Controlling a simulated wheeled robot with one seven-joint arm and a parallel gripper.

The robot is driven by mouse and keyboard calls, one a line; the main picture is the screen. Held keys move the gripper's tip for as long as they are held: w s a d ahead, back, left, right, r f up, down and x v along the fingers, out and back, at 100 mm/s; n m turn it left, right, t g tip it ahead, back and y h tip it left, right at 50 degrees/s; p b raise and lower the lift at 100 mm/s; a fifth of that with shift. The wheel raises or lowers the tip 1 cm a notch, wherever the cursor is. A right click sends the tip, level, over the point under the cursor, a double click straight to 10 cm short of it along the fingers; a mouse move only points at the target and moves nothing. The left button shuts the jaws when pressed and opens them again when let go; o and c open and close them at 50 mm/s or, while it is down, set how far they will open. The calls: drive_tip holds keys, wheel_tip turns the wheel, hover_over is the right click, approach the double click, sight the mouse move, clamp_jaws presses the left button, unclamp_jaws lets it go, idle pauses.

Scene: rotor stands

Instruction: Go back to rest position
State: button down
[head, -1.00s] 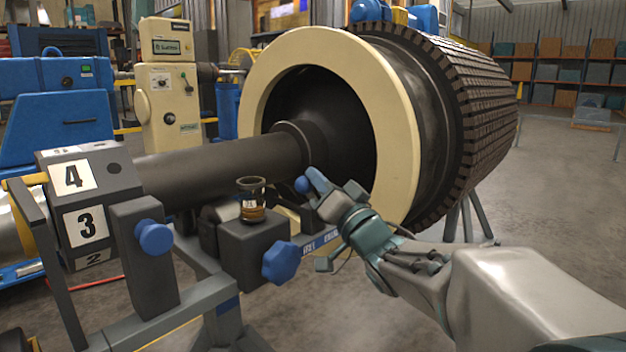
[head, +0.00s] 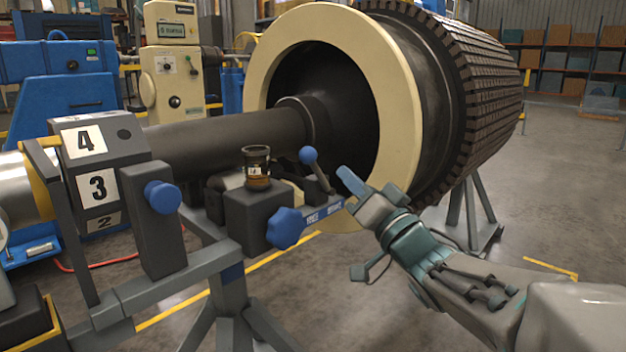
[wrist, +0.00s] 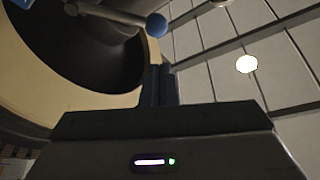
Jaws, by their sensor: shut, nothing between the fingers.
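My gripper (head: 349,181) is in the head view, right of the stand, with its blue fingers together and empty. It is apart from the blue-knobbed lever (head: 308,156), which stands to its left and above. In the wrist view, the shut fingers (wrist: 158,84) point up, and the lever's blue ball (wrist: 156,25) shows beyond them. The rotor's cream ring (head: 392,110) and dark bore are behind my gripper.
A small jar (head: 257,167) with a brown content stands on the stand's dark block (head: 252,212). A blue star knob (head: 285,228) sticks out below it. The numbered block (head: 95,178) is at left. A dark shaft (head: 225,138) runs into the rotor. Floor at right is open.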

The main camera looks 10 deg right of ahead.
drive_tip(key=d+r+m+g+h+p, duration=0.3)
drive_tip(key=d+g+h+p, duration=0.25)
drive_tip(key=h+p, duration=0.75)
drive_tip(key=s+a+n+g+y+p, duration=0.2)
drive_tip(key=s+g+p, duration=0.4)
drive_tip(key=s+p, duration=0.3)
drive_tip(key=s+a+r+n+g+y+p, duration=0.1)
drive_tip(key=s+a+n+g+p, duration=0.1)
drive_tip(key=s+g+p, duration=0.4)
drive_tip(key=s+a+p, duration=0.1)
drive_tip(key=s+p, duration=0.3)
drive_tip(key=shift+r+n+y, duration=0.2)
drive_tip(key=shift+n+y, duration=0.1)
drive_tip(key=shift+y, duration=0.1)
drive_tip(key=shift+a, duration=0.1)
